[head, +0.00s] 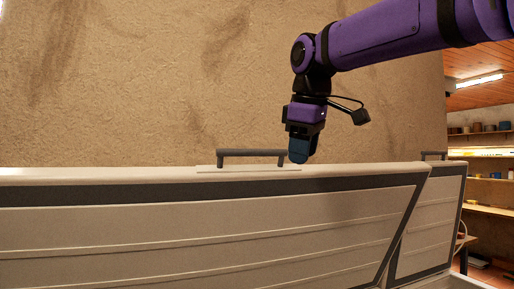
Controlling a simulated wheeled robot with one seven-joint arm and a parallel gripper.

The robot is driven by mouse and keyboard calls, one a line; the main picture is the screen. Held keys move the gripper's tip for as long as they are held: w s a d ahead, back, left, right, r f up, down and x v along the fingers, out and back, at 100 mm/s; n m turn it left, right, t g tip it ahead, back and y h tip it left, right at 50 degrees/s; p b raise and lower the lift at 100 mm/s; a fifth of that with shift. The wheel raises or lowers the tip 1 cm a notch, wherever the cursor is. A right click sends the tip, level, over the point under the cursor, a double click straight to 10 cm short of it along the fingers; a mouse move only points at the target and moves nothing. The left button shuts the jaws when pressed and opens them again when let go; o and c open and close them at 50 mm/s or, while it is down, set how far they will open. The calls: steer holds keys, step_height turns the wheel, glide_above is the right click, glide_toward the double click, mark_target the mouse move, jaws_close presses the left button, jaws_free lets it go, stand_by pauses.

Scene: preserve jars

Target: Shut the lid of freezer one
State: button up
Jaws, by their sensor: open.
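A large pale freezer lid (200,232) stands raised in the head view, its ribbed inner face with a dark seal turned toward me. A dark bar handle (252,153) sits on its top edge. My gripper (299,158) points down at the right end of that handle, close to the lid's top edge. Whether it touches the handle or lid I cannot tell. The jaws are open, with nothing seen between them. The freezer body below is mostly out of view.
A second raised lid (428,225) with its own handle (433,155) stands just to the right. A plain plaster wall (130,80) rises behind. Shelves with jars (490,127) show at far right. The space above the lid, left of my arm, is clear.

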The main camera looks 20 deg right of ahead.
steer(key=w+a+r+n+g, duration=0.1)
steer(key=w+a+r+n, duration=0.1)
steer(key=w+r+n, duration=0.5)
steer(key=w+a+r+n+g, duration=0.15)
steer(key=w+r, duration=0.25)
steer(key=w, duration=0.6)
steer(key=shift+n+t, duration=0.45)
steer(key=f, duration=0.3)
steer(key=w+f, duration=0.1)
steer(key=f, duration=0.2)
steer(key=w+f, duration=0.1)
steer(key=f, duration=0.3)
steer(key=shift+a, duration=0.35)
jaws_close()
